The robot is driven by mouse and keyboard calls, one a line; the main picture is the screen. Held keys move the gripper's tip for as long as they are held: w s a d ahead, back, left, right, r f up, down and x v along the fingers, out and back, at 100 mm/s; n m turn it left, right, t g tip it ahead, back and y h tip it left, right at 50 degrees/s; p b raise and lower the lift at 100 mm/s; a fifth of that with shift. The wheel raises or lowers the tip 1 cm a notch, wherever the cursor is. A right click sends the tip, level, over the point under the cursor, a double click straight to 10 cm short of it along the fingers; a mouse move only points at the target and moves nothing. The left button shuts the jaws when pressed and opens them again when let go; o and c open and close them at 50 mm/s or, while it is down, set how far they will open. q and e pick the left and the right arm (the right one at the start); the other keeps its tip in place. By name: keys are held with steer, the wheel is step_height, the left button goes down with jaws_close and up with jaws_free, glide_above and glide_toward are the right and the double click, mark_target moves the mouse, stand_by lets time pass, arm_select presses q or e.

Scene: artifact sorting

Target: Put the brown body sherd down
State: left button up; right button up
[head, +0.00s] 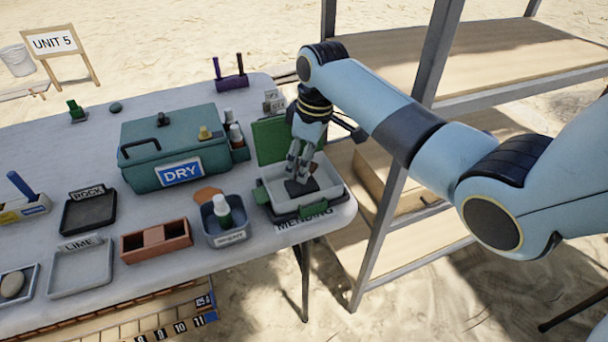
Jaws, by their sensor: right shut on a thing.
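My right gripper (297,176) points down into the open pale box (331,186) with a green lid at the table's right end, by the "MENDING" label. It is shut on the brown body sherd (301,188), a dark flat piece at the fingertips, low inside the box. The fingers hide part of the sherd, and I cannot tell whether it touches the box floor. My left gripper is not in view.
The green lid (272,140) stands up behind the box. A blue-grey bin (240,233) with a bottle is left of it, beside an orange-brown piece (208,195). The teal "DRY" box (150,175) stands further left. Shelving (430,70) rises to the right.

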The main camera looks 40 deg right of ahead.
mark_target(312, 168)
steer(key=shift+f, duration=2.05)
steer(key=shift+f, duration=0.1)
steer(key=o, duration=0.9)
steer(key=r, duration=0.4)
steer(key=s+r, duration=0.1)
steer(key=r, duration=0.3)
steer(key=d+r+p, duration=0.1)
steer(key=r, duration=0.3)
steer(key=shift+s+r, duration=0.1)
steer(key=shift+s, duration=0.1)
